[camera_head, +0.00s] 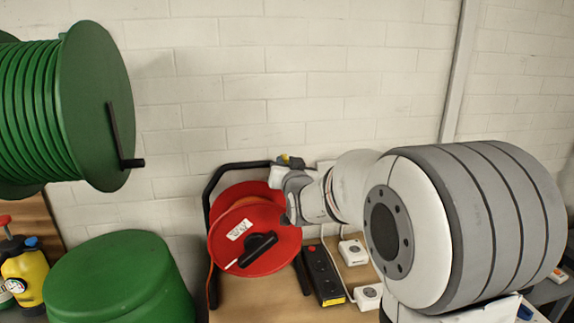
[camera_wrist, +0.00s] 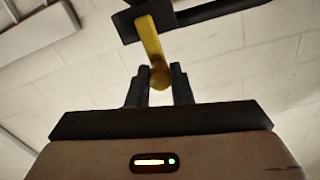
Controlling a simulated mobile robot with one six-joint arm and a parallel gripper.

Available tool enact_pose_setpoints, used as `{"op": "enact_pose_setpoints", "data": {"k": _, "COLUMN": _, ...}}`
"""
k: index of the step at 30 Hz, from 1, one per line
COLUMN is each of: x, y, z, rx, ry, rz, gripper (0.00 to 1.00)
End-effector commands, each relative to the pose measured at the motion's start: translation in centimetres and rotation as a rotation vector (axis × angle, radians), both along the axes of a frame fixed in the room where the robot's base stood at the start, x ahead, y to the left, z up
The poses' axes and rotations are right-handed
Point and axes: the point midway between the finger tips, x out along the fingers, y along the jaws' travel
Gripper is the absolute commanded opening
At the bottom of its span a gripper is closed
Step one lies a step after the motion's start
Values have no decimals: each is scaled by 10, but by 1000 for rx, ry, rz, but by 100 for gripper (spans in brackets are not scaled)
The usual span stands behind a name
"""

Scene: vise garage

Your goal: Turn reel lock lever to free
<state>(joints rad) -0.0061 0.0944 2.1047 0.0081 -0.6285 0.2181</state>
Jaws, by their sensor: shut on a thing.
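The red cable reel (camera_head: 225,250) sits in a black tube frame (camera_head: 212,185) on the bench, with a white label and a black handle on its face. In the wrist view the yellow lock lever (camera_wrist: 149,38) hangs from a black bracket on a dark bar (camera_wrist: 215,10). My gripper (camera_wrist: 160,78) is shut on the lever's rounded end, with one dark finger on each side. In the head view my gripper is at the top right of the reel frame, where a small bit of yellow (camera_head: 283,157) shows; the lever's angle is hard to tell there.
A large green reel (camera_head: 100,100) with a black crank hangs at upper left, above a green drum (camera_head: 115,280). A black power strip (camera_head: 322,275) and white sockets (camera_head: 352,252) stand right of the red reel. A yellow bottle (camera_head: 28,270) is at far left.

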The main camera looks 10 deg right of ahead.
Motion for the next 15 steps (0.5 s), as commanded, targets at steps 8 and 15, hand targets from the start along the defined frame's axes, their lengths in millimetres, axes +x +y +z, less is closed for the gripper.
{"op": "enact_pose_setpoints", "data": {"k": 8, "x": 0, "y": 0, "z": -2, "rx": -21, "ry": 0, "rz": -1, "gripper": 0}}
{"op": "enact_pose_setpoints", "data": {"k": 15, "x": 0, "y": 6, "z": -5, "rx": -136, "ry": -3, "rz": -1, "gripper": 0}}
